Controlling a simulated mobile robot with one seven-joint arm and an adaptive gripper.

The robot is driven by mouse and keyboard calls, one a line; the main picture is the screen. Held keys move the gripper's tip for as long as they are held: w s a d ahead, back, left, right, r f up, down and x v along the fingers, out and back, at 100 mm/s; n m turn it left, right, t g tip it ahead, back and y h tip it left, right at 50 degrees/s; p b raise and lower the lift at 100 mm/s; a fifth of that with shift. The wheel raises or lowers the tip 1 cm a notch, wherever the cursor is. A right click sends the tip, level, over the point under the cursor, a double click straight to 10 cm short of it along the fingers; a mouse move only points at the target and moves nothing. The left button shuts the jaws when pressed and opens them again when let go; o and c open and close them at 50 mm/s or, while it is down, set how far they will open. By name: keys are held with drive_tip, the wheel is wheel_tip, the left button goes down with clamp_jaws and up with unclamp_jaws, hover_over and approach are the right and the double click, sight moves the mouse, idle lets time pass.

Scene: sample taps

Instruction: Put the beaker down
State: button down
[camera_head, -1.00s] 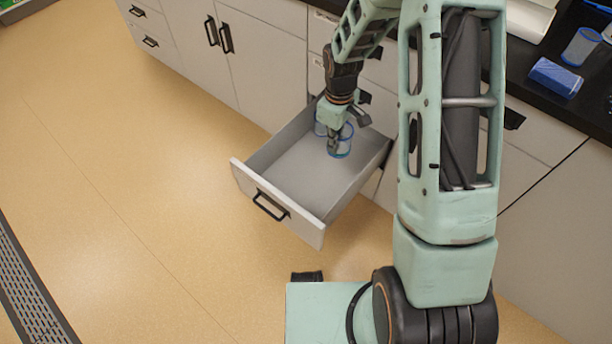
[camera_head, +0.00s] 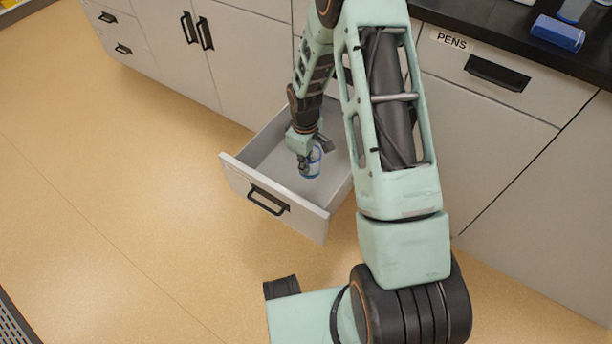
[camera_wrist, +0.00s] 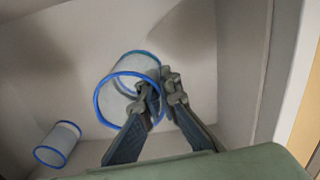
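A clear beaker with blue edges (camera_head: 312,164) is inside the open drawer (camera_head: 272,207). In the wrist view the beaker (camera_wrist: 112,92) is at the centre, its blue rim toward the camera. My gripper (camera_head: 303,162) reaches down into the drawer. In the wrist view the gripper's fingertips (camera_wrist: 163,92) are close together at the beaker's right wall, one finger overlapping the rim and one outside, apparently pinching the wall. I cannot tell whether the beaker's base touches the drawer floor. A second blue-edged beaker (camera_wrist: 58,145) is at the lower left of the wrist view; my arm hides it in the head view.
The drawer walls stand close around my gripper. A closed drawer labelled PENS (camera_head: 497,73) is to the right. The floor in front is clear.

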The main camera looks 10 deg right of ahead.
wheel_tip(320, 180, down, 6)
drive_tip(key=shift+f+b, duration=0.25)
drive_tip(key=shift+b, duration=0.6)
drive_tip(key=shift+f, duration=0.2)
drive_tip(key=c, duration=2.2)
unclamp_jaws()
drive_tip(key=shift+o, duration=0.2)
drive_tip(key=shift+r, duration=0.15)
wheel_tip(320, 180, up, 12)
drive_tip(key=p, duration=0.4)
drive_tip(key=shift+r, duration=0.1)
